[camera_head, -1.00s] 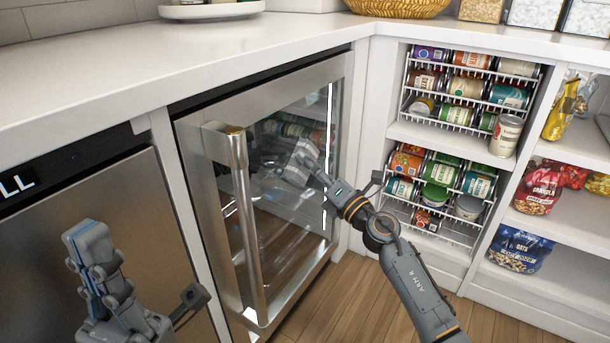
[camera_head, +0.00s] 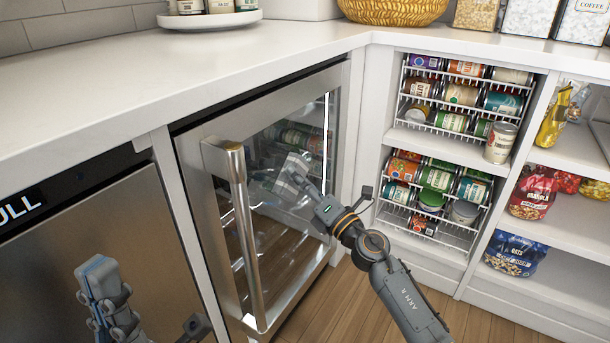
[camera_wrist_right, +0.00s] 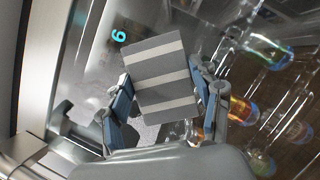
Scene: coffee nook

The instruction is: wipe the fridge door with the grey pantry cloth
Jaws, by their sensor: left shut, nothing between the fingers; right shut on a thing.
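The fridge door (camera_head: 272,238) is glass in a steel frame, with a vertical bar handle (camera_head: 243,235) on its left side. My right gripper (camera_head: 300,172) is at the upper middle of the glass. It is shut on the grey cloth (camera_head: 290,180), which has pale stripes. In the right wrist view the cloth (camera_wrist_right: 160,78) shows between the two fingers, flat against or very close to the glass; contact cannot be told. My left gripper (camera_head: 97,270) is shut and empty, in front of the steel appliance at the lower left.
A white counter (camera_head: 170,85) runs above the fridge. The wooden floor (camera_head: 345,305) before the door is clear.

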